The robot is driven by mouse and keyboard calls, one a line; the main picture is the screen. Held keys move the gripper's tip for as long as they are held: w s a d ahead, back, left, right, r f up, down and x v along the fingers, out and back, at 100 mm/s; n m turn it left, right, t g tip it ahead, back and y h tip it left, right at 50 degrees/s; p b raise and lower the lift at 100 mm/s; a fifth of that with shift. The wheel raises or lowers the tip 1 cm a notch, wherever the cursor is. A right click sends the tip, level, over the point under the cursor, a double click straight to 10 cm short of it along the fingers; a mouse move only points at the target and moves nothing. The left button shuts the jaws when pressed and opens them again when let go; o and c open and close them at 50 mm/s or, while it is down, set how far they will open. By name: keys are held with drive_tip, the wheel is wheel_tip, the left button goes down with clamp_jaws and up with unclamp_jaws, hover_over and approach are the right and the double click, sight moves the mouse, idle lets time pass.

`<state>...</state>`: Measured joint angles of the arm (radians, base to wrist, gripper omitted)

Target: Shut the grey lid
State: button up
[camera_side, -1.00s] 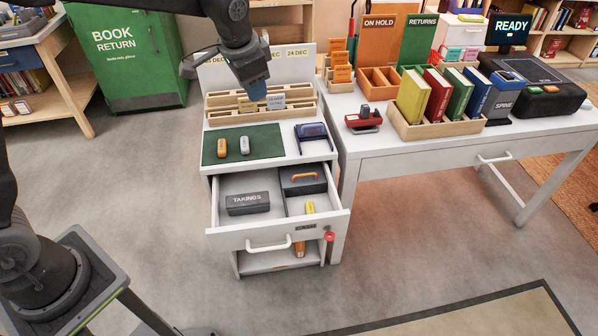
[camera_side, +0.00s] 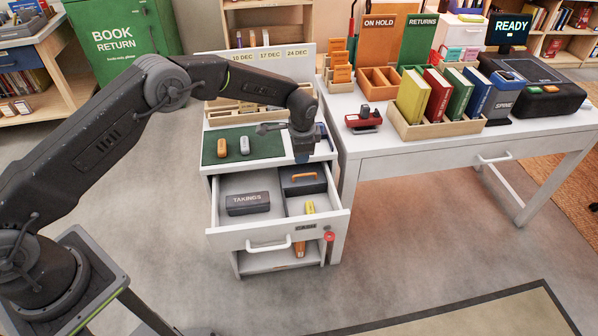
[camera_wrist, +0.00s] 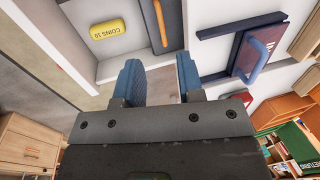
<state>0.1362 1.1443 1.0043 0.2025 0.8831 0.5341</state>
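The open cabinet drawer (camera_side: 222,208) holds a dark grey box with an orange handle (camera_side: 302,178) in its back right compartment, and a dark grey block marked TAKINGS (camera_side: 247,203) on the left. Which of these bears the grey lid I cannot tell for sure. The orange handle (camera_wrist: 160,24) also shows at the top of the wrist view. My gripper (camera_side: 302,158) points down above the cabinet's front right, close behind the orange handle. In the wrist view its blue fingers (camera_wrist: 161,82) are apart with nothing between them.
A yellow coin block (camera_wrist: 110,29) lies in the drawer's front right. A dark stand with a blue handle (camera_wrist: 262,56) is beside my gripper on the cabinet top. A green mat (camera_side: 266,144) holds two small items. The white desk (camera_side: 375,150) stands close on the right.

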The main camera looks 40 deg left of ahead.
sight(299, 176)
drive_tip(key=f, duration=0.3)
drive_tip(key=w+a+f, duration=0.1)
drive_tip(key=f, duration=0.6)
drive_tip(key=shift+w+a+f, duration=0.15)
drive_tip(key=shift+w+a, duration=0.05)
drive_tip(key=shift+a, duration=0.05)
drive_tip(key=shift+c, duration=0.4)
clamp_jaws()
